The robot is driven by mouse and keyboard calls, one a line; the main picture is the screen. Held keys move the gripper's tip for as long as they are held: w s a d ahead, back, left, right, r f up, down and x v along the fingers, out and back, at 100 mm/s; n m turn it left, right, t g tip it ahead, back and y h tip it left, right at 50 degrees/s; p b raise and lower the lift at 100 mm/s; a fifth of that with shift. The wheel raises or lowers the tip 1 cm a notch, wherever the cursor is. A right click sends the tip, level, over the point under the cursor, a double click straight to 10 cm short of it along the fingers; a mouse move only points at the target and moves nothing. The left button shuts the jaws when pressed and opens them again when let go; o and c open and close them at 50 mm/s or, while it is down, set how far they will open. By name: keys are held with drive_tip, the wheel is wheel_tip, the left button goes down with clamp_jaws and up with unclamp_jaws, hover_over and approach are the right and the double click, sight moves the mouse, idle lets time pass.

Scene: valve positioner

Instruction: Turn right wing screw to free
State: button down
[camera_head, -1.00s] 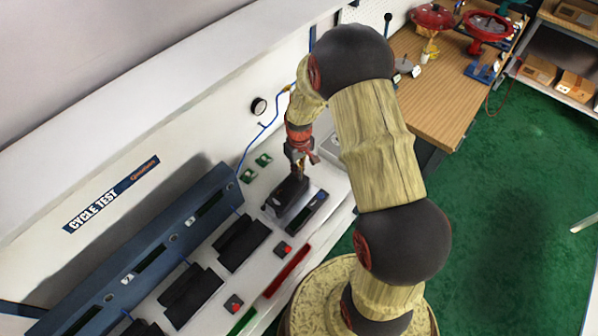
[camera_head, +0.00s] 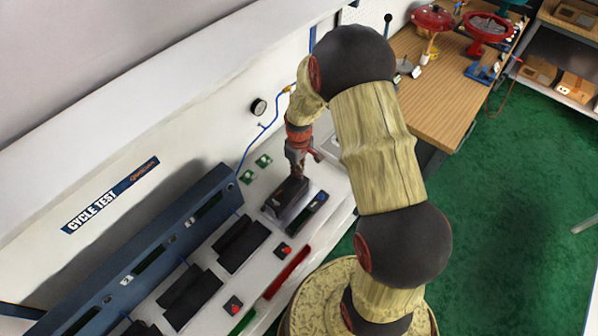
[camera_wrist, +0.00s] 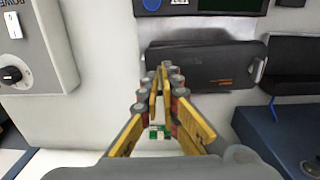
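The dark positioner unit (camera_head: 287,197) sits on the white bench, below my gripper (camera_head: 297,176). In the wrist view the same unit (camera_wrist: 205,66) is a flat dark grey box with a small orange mark. My gripper (camera_wrist: 160,77) has yellow fingers that converge at the unit's left end, with only a narrow gap between the tips.
A dark box with a blue button (camera_head: 311,210) lies just right of the unit. More dark units (camera_head: 242,244) stand along the bench, before a long blue panel (camera_head: 150,262). Small green boards (camera_head: 263,160) lie behind. In the wrist view a grey power box (camera_wrist: 38,50) is at left.

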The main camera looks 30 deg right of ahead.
drive_tip(key=c, duration=2)
unclamp_jaws()
drive_tip(key=shift+c, duration=0.2)
wheel_tip(320, 180, up, 12)
